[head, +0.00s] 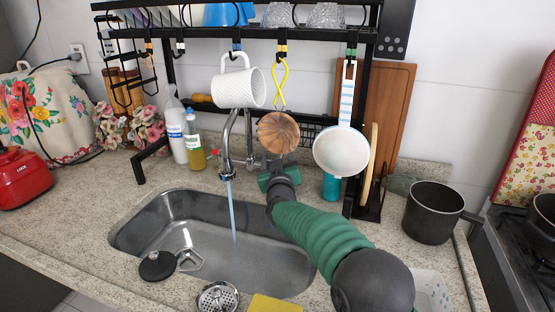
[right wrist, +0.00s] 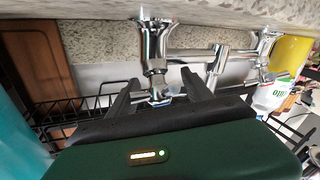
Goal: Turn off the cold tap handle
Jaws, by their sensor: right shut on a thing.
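The chrome faucet (head: 229,150) stands at the back of the sink, and a stream of water (head: 232,208) runs from it into the basin. A red mark (head: 214,153) shows on its left side. My right arm reaches across the sink to the faucet's right side, where my right gripper (head: 262,166) sits. In the right wrist view, the gripper's two dark fingers (right wrist: 160,94) close around the chrome cold tap handle (right wrist: 158,97), below a vertical tap body (right wrist: 155,50). The handle is mostly hidden in the head view. My left gripper is not in view.
A white mug (head: 238,88), a wooden utensil (head: 278,133) and a white pan (head: 341,151) hang from the black rack just above my gripper. Soap bottles (head: 194,147) stand left of the faucet. A black pot (head: 431,213) sits at right.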

